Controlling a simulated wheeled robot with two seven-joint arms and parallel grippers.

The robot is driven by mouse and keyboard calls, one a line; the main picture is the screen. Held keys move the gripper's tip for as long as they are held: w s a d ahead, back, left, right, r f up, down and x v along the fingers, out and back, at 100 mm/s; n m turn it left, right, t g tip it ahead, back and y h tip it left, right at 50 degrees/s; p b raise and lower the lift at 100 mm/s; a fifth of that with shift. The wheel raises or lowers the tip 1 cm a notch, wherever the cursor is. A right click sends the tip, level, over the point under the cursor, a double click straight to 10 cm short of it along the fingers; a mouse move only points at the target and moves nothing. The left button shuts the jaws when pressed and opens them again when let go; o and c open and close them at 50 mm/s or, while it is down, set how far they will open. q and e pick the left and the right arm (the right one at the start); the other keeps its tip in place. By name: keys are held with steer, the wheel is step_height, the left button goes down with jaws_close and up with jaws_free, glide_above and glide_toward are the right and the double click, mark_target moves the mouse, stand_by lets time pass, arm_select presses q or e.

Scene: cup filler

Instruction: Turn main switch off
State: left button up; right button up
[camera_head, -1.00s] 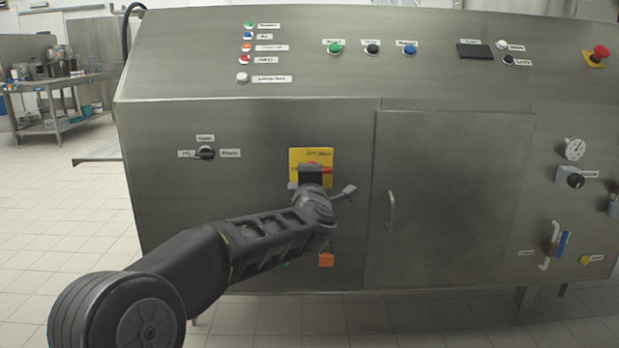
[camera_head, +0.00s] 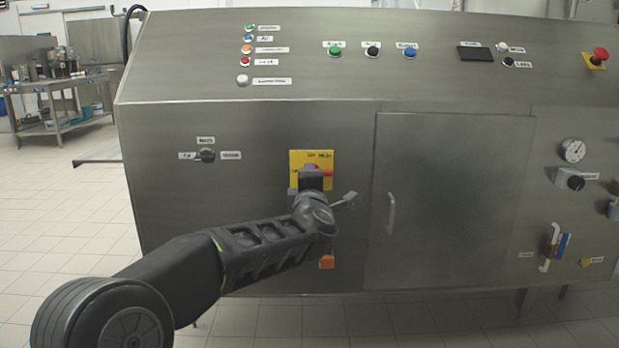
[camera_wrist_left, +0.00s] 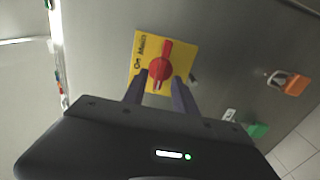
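The main switch is a red rotary knob on a yellow square plate (camera_head: 297,158) on the machine's front panel. In the left wrist view, the red knob (camera_wrist_left: 161,66) stands on the yellow plate (camera_wrist_left: 186,48), with its long grip tilted slightly from the plate's sides. My left gripper (camera_head: 311,174) is in front of the plate and hides most of the knob in the head view. In the left wrist view, the left gripper's fingers (camera_wrist_left: 160,80) are apart, one on each side of the knob's lower end, with visible gaps. My right gripper is in neither view.
A small selector switch (camera_head: 206,155) is left of the plate. An orange part (camera_head: 327,261) lies below it, partly behind my arm. A cabinet door with a handle (camera_head: 391,212) is to the right. A red emergency button (camera_head: 600,54) sits at upper right.

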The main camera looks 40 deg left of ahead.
arm_select(q)
steer(key=v, duration=0.6)
steer(key=shift+p, duration=0.4)
